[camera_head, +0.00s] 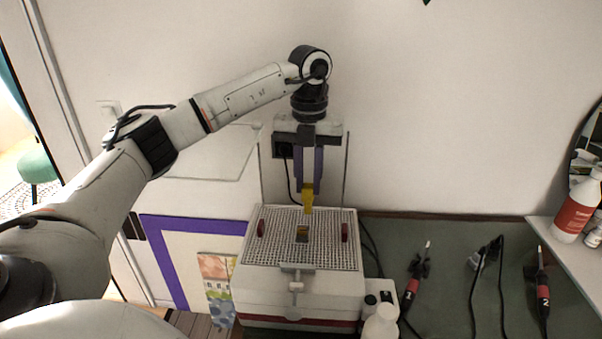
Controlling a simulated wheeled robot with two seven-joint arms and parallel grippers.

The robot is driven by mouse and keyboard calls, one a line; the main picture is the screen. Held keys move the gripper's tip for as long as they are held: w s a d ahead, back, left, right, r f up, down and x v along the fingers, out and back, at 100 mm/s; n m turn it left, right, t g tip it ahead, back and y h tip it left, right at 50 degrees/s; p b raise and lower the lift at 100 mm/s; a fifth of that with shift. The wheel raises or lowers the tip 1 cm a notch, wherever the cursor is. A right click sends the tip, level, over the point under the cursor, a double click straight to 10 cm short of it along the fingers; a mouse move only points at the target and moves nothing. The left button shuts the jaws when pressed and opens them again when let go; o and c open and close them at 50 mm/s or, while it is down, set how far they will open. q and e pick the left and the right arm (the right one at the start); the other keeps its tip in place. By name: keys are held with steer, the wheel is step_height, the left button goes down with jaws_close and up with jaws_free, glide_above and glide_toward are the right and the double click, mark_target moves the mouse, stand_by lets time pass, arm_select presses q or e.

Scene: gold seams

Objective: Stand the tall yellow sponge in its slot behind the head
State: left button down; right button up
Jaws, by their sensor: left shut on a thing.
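My left gripper (308,180) points straight down with its purple fingers shut on the tall yellow sponge (308,199). The sponge hangs upright, its upper part hidden between the fingers. It shows over the back part of a white box (280,257) with a perforated top. Whether its lower end touches the top is hard to tell. A small dark rectangular opening (302,234) with a brownish inside lies near the middle of that top, in front of the sponge in the picture. I cannot make out which part is the head. My right gripper is not in view.
A metal fitting (297,277) is on the box front. Irons marked 1 (412,285) and 2 (543,285) lie on the green surface (450,255). The wall is close behind.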

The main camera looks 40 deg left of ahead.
mark_target(303, 198)
arm_select(q)
steer(key=shift+s+a+f+n, duration=0.1)
steer(key=shift+a+f+n, duration=0.25)
steer(key=shift+f, duration=0.45)
steer(key=shift+s+a+f+n, duration=0.1)
steer(key=shift+a+f+n, duration=0.2)
steer(key=shift+f, duration=0.45)
steer(key=shift+f+b, duration=0.45)
steer(key=shift+f, duration=0.7)
steer(key=shift+p, duration=0.45)
steer(key=shift+f+b, duration=1)
steer(key=shift+f, duration=1)
stand_by(0.9)
